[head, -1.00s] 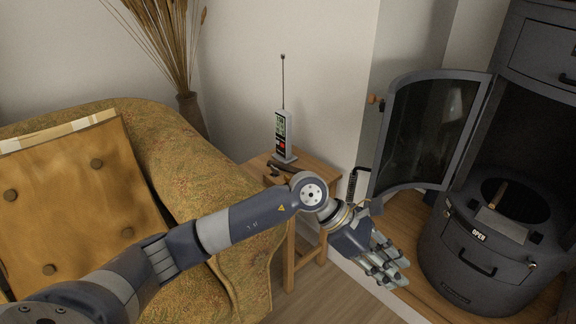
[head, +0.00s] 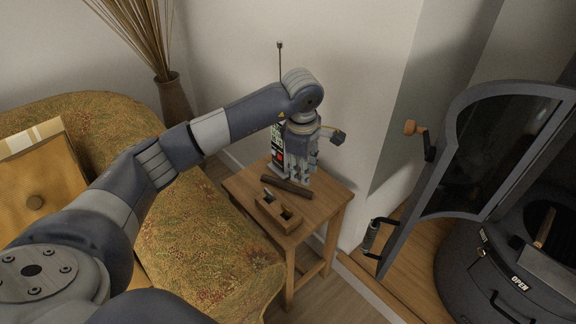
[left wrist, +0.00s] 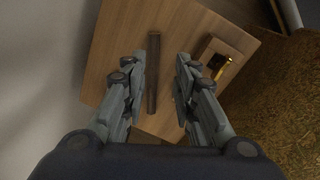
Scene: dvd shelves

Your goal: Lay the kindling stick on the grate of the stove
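A dark brown stick (head: 287,186), which looks like the kindling stick, lies on the small wooden side table. My left gripper (head: 303,172) points down over the table just behind the stick. In the left wrist view the fingers (left wrist: 161,68) are open, and the stick (left wrist: 152,80) shows between them, not gripped. The dark stove (head: 478,262) stands at the right with its glass door (head: 492,150) swung open. A lighter wooden piece (head: 546,229) shows at its opening. The grate cannot be made out clearly. My right gripper is not in view.
On the side table (head: 325,202), a small wooden block with recesses (head: 278,213) sits in front of the stick. A device with an antenna (head: 277,158) stands behind, partly hidden by my gripper. The patterned armchair (head: 215,250) is left. The open door's handle (head: 376,235) juts toward the table.

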